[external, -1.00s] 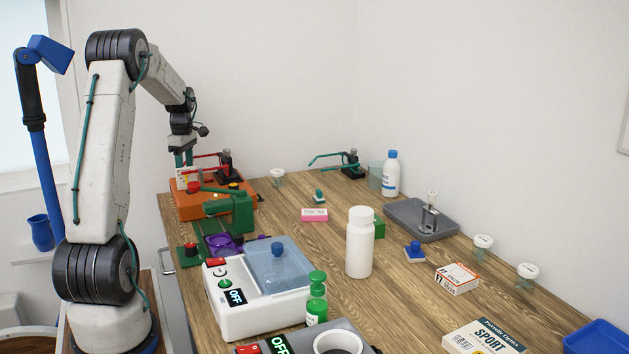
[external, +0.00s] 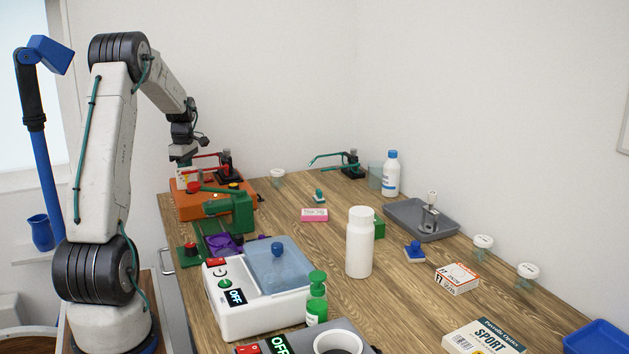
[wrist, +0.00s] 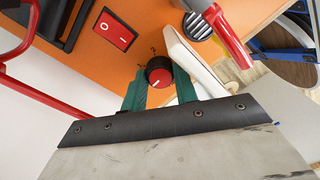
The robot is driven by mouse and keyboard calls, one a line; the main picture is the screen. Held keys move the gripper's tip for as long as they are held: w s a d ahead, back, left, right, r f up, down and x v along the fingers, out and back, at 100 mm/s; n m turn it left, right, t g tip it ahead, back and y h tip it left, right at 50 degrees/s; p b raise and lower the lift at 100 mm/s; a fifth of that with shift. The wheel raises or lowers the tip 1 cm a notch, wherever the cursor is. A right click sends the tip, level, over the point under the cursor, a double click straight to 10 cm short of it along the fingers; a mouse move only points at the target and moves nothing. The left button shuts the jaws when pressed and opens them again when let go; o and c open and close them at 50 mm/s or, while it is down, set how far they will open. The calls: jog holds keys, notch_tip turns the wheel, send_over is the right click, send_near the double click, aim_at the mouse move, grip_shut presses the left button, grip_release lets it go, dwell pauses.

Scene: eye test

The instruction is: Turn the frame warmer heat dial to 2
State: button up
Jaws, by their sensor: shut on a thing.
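The orange unit (external: 205,207) stands at the back left of the table. In the wrist view its orange face (wrist: 112,58) carries a round black dial with a red cap (wrist: 159,77). Small printed marks stand around the dial; a 2 seems to be beside it, but I cannot read the setting surely. My gripper (wrist: 161,85) has its green fingers on either side of the dial and is shut on it. In the external view my gripper (external: 184,155) is low over the back of the orange unit, and its fingertips are hard to make out.
A red rocker switch (wrist: 114,30), a round black vent (wrist: 197,26) and red bars (wrist: 232,33) lie near the dial. A green device (external: 238,212) stands just in front of the orange unit.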

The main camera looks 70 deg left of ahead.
jog(key=m, duration=1.1)
jog(key=shift+m, duration=0.4)
jog(key=m, duration=0.5)
jog(key=shift+m+y, duration=0.3)
jog(key=m, duration=0.5)
jog(key=shift+d, duration=0.1)
jog(key=shift+m, duration=0.4)
jog(key=o, duration=1)
